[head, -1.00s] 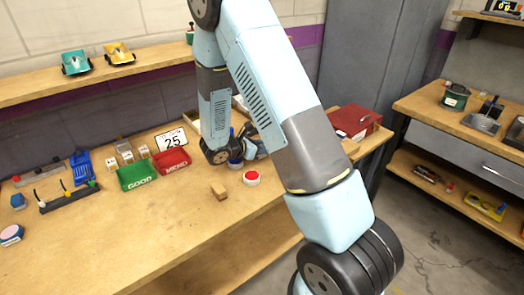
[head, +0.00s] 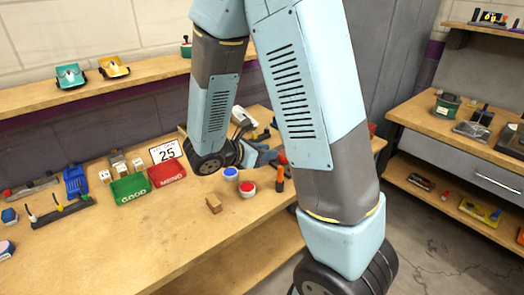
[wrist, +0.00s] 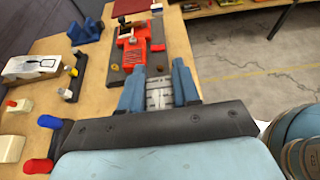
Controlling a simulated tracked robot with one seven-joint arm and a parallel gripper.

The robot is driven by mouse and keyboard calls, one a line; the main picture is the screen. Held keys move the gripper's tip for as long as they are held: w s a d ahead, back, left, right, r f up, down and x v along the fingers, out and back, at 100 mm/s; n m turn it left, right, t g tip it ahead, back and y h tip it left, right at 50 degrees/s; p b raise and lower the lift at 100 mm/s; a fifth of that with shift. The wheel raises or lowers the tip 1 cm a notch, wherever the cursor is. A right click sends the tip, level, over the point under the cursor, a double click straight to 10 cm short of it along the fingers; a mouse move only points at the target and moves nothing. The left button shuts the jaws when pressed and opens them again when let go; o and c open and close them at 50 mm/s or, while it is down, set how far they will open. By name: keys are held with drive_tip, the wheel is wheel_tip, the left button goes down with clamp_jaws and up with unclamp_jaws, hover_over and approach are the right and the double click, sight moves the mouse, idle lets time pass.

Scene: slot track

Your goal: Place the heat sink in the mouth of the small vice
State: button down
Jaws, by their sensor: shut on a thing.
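The heat sink (wrist: 159,93) is a grey finned block held between the two blue fingers of my gripper (wrist: 158,88). My gripper is shut on it above the bench. In the wrist view, a red vice-like device (wrist: 141,46) on a dark grey plate lies just beyond the fingertips. The heat sink appears apart from its mouth, though the exact gap is hard to judge. In the head view, my gripper (head: 262,156) is partly hidden by my arm. The heat sink is not distinguishable there, and the vice is mostly hidden.
Green (head: 129,188) and red (head: 166,173) bins stand left. The front bench is clear.

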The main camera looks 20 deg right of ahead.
drive_tip(key=shift+s+r, duration=0.25)
drive_tip(key=shift+s, duration=0.25)
drive_tip(key=w+f+n+t+y, duration=0.2)
drive_tip(key=w+n+t+y, duration=0.2)
drive_tip(key=w, duration=0.9)
drive_tip(key=w+f+n+t+y, duration=0.3)
drive_tip(key=w+n, duration=0.4)
drive_tip(key=w, duration=0.6)
drive_tip(key=shift+a+t+y, duration=0.45)
drive_tip(key=shift+t+y, duration=0.35)
drive_tip(key=shift+y, duration=0.1)
drive_tip(key=shift+a+r, duration=0.1)
